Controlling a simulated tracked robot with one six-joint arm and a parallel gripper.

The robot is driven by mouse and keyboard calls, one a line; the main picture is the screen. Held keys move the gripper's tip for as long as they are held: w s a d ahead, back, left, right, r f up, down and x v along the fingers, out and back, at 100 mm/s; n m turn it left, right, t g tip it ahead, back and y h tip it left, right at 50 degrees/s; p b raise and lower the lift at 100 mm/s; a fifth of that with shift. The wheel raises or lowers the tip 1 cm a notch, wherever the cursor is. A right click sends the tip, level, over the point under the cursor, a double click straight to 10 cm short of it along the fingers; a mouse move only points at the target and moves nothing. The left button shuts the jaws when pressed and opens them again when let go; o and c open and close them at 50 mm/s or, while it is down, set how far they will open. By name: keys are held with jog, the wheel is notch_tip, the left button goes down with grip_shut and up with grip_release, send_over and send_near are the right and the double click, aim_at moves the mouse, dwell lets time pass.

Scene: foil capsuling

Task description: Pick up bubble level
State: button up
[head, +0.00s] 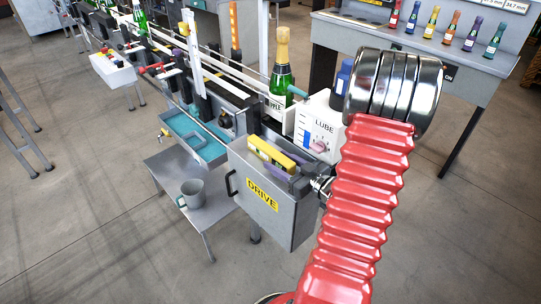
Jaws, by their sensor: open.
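A yellow bar (272,154), which looks like the bubble level, lies on top of the grey box marked DRIVE (262,212).
A white LUBE container (318,133) and a green gold-topped bottle (281,80) stand behind the box. A grey mug (192,193) stands on a low metal table (166,166) at the left. Several small bottles line the back-right bench (425,56). The front-left floor is clear.

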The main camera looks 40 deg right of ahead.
jog(key=shift+w+f, duration=0.2)
jog(key=shift+w, duration=1.15)
grip_shut()
